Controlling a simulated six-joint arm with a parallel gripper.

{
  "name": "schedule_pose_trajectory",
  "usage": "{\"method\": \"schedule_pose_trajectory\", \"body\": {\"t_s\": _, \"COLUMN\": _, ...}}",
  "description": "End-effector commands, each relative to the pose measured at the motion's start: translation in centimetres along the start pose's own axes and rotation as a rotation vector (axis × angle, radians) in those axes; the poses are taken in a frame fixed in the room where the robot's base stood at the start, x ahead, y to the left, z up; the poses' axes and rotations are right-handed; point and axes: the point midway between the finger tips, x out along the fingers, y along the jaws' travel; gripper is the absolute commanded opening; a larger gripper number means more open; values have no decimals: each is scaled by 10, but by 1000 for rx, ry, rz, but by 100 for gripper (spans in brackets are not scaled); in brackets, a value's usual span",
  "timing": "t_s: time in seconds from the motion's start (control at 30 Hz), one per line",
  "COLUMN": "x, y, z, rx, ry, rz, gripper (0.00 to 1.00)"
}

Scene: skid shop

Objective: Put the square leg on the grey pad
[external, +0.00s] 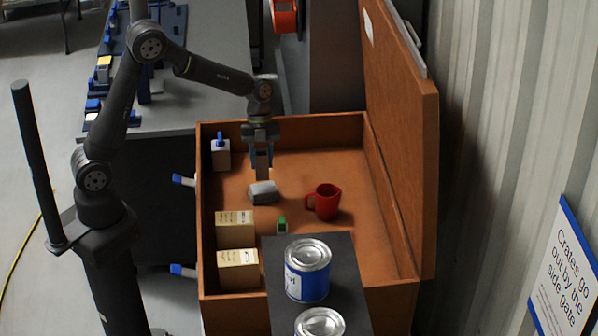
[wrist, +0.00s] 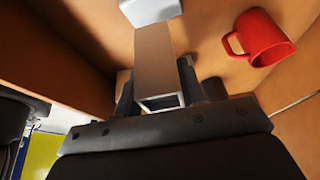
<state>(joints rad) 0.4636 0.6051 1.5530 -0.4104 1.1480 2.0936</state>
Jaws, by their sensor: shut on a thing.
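My gripper (external: 261,150) hangs inside the open crate, jaws pointing down. It is shut on the square leg (external: 262,166), a hollow square tube held upright. In the wrist view the leg (wrist: 156,65) runs away from the jaws (wrist: 160,98), its open near end showing between them. The grey pad (external: 263,192) is a light grey block inside the crate, just below the leg. It also shows in the wrist view (wrist: 150,10) at the leg's far end, partly cut off by the frame. I cannot tell whether leg and pad touch.
A red mug (external: 326,202) stands to the right of the pad. Blue-labelled cans (external: 307,272) stand on a dark board in front.

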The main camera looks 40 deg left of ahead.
Motion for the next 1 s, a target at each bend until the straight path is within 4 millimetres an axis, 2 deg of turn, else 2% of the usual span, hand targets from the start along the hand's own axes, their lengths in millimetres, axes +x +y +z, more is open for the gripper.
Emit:
{"method": "schedule_pose_trajectory", "body": {"t_s": 0.17, "x": 4, "y": -3, "z": 10, "rx": 1, "ry": 0, "rz": 0, "gripper": 10}}
{"method": "schedule_pose_trajectory", "body": {"t_s": 0.43, "x": 37, "y": -2, "z": 23, "rx": 0, "ry": -1, "rz": 1, "gripper": 10}}
{"method": "schedule_pose_trajectory", "body": {"t_s": 0.8, "x": 41, "y": -3, "z": 25, "rx": 0, "ry": -1, "rz": -1, "gripper": 10}}
{"method": "schedule_pose_trajectory", "body": {"t_s": 0.83, "x": 42, "y": -3, "z": 25, "rx": 0, "ry": -1, "rz": -1, "gripper": 38}}
{"method": "schedule_pose_trajectory", "body": {"t_s": 0.93, "x": 41, "y": -3, "z": 25, "rx": 0, "ry": -1, "rz": -2, "gripper": 58}}
{"method": "schedule_pose_trajectory", "body": {"t_s": 1.0, "x": 41, "y": -3, "z": 25, "rx": 0, "ry": -1, "rz": -2, "gripper": 58}}
